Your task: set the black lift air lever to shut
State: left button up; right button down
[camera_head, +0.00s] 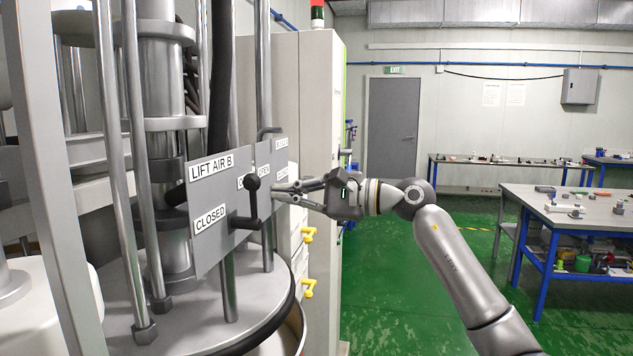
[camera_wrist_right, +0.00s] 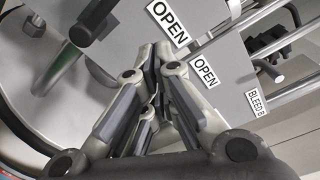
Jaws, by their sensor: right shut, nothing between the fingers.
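The black lift air lever (camera_head: 253,203) is on the grey plate (camera_head: 210,248) labelled LIFT AIR B. Its arm stands upright from the pivot, with the round knob at the top, partly covering a label beside it. The CLOSED label (camera_head: 210,220) is left of the pivot. My right gripper (camera_head: 276,190) is shut and empty, just right of the lever's knob; whether it touches is unclear. In the right wrist view, the shut fingers (camera_wrist_right: 155,62) lie near an OPEN label (camera_wrist_right: 167,22), with the black lever (camera_wrist_right: 93,22) at upper left. My left gripper is out of view.
A second plate (camera_head: 264,158) with its own black handle (camera_head: 269,131) stands close behind. Metal rods (camera_head: 130,130) and the drum lid (camera_head: 190,325) surround the panel. A tall cabinet (camera_head: 311,100) stands behind. Open green floor (camera_head: 390,280) lies to the right.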

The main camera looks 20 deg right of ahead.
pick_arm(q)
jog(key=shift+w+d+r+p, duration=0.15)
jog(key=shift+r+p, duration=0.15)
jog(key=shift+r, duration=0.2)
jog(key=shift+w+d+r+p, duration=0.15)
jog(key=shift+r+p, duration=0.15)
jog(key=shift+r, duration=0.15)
pick_arm(e)
jog(key=shift+s+a+r, duration=0.85)
jog(key=shift+s+a, duration=0.25)
pick_arm(q)
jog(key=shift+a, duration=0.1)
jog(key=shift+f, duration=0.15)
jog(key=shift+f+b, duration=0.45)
jog(key=shift+b, duration=0.15)
pick_arm(e)
jog(key=shift+s+a+n, duration=0.1)
jog(key=shift+s+n, duration=0.05)
jog(key=shift+n, duration=0.25)
